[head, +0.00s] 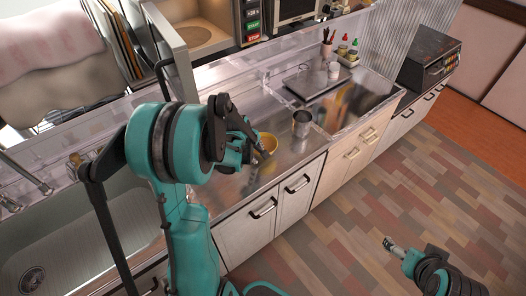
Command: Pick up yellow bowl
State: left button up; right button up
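The yellow bowl (270,142) sits on the metal counter, partly hidden behind my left gripper. My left gripper (262,152) is right at the bowl's left side, its dark fingers overlapping the bowl in the picture. I cannot tell whether they touch the bowl or how far apart they are. My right gripper (389,243) is at the lower right, over the floor and far from the bowl. Only a small tip of it shows, so its opening is unclear.
A metal cup (302,124) stands on the counter to the right of the bowl. A grey tray (316,82) and a condiment rack (346,60) are farther back. A sink (75,240) lies at the left. Cabinets (293,190) front the counter, with open floor to the right.

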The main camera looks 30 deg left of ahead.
pick_arm(q)
jog(key=shift+x, duration=0.8)
jog(key=shift+r, duration=0.2)
jog(key=shift+c, duration=0.9)
grip_shut()
jog(key=shift+s+r, duration=0.1)
